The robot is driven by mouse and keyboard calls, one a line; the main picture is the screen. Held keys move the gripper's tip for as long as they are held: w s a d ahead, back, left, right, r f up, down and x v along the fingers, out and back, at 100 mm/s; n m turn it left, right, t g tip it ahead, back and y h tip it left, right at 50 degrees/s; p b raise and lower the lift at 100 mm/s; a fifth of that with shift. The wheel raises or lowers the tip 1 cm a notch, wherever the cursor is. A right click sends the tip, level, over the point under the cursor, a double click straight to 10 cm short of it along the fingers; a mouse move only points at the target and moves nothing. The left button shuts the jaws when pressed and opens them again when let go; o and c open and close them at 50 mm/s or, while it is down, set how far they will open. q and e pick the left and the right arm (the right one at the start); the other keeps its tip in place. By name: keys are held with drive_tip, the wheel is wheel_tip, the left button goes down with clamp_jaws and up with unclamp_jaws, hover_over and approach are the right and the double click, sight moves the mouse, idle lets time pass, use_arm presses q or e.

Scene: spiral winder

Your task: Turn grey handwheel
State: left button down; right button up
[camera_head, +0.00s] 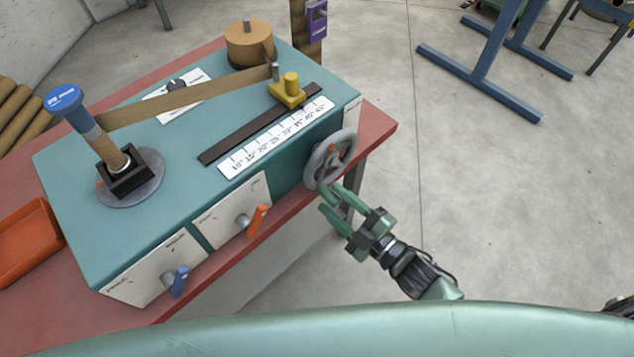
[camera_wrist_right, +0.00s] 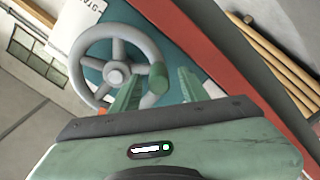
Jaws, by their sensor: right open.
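The grey handwheel (camera_head: 330,160) is mounted on the right end of the teal winder's front side, above the red table edge. It also shows in the right wrist view (camera_wrist_right: 115,72), with its spokes, hub and a green handle (camera_wrist_right: 158,76) on its rim. My right gripper (camera_head: 328,203) is open just in front of the lower part of the wheel. In the right wrist view its two green fingers (camera_wrist_right: 157,92) stand to either side of the green handle; I cannot tell whether they touch it. My left gripper is not in view.
The teal winder (camera_head: 150,225) stands on a red table (camera_head: 378,122). Its front has an orange lever (camera_head: 257,220) and a blue lever (camera_head: 179,281). A yellow slider (camera_head: 287,92) and a number scale lie on top. Floor to the right is clear up to a blue frame (camera_head: 480,70).

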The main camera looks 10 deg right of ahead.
sight(319, 188)
drive_tip(key=x, duration=0.5)
drive_tip(key=shift+w+p, duration=0.1)
drive_tip(key=shift+p, duration=0.3)
clamp_jaws()
